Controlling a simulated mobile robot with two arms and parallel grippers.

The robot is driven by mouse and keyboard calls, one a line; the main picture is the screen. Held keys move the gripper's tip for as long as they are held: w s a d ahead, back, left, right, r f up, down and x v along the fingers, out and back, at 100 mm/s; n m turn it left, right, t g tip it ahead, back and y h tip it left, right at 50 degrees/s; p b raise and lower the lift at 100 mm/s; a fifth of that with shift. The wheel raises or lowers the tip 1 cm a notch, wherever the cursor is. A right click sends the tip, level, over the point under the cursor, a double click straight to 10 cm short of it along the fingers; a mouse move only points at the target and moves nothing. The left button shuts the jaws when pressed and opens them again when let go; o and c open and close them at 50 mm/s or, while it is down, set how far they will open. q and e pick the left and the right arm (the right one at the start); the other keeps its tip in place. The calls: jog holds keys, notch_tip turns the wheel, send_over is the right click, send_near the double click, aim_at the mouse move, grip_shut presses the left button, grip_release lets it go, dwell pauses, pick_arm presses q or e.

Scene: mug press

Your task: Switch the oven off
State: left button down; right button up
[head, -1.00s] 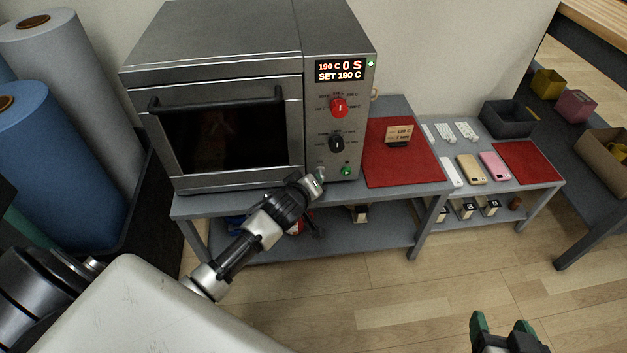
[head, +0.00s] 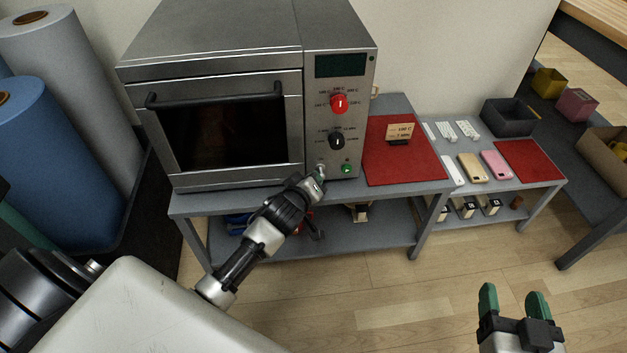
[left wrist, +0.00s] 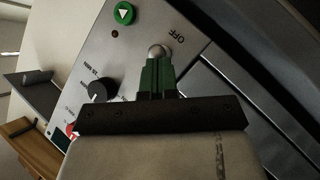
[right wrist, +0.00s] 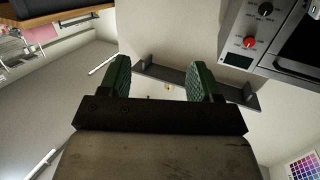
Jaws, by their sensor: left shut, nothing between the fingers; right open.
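The oven (head: 220,50) stands on a grey table, its door shut and its display (head: 340,65) dark. Its panel carries a red knob (head: 339,103), a black knob (head: 336,141), a green button (head: 346,169) and a small metal toggle switch near the bottom. My left gripper (head: 318,180) is shut and empty, its fingertips at the switch. In the left wrist view the switch's round silver tip (left wrist: 157,52) shows right at the green fingertips, beside the OFF label (left wrist: 178,37). My right gripper (head: 515,305) is open and empty, over the floor at the lower right.
A red mat (head: 400,165) with a small sign (head: 399,132) lies right of the oven. A lower table holds phone-like items (head: 496,165), another red mat (head: 531,160) and a dark bin (head: 509,117). Large rolls (head: 45,165) stand at the left.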

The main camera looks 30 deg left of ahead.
pick_arm(q)
jog(key=shift+f+t+b, duration=0.15)
jog(key=shift+t+b, duration=0.15)
jog(key=shift+b, duration=0.1)
pick_arm(e)
jog(key=r, duration=0.1)
jog(key=r+t, duration=0.1)
jog(key=t, duration=0.1)
jog(key=shift+w+a+r+y, duration=0.25)
jog(key=shift+a+r+y, duration=0.05)
jog(key=shift+r+y, duration=0.1)
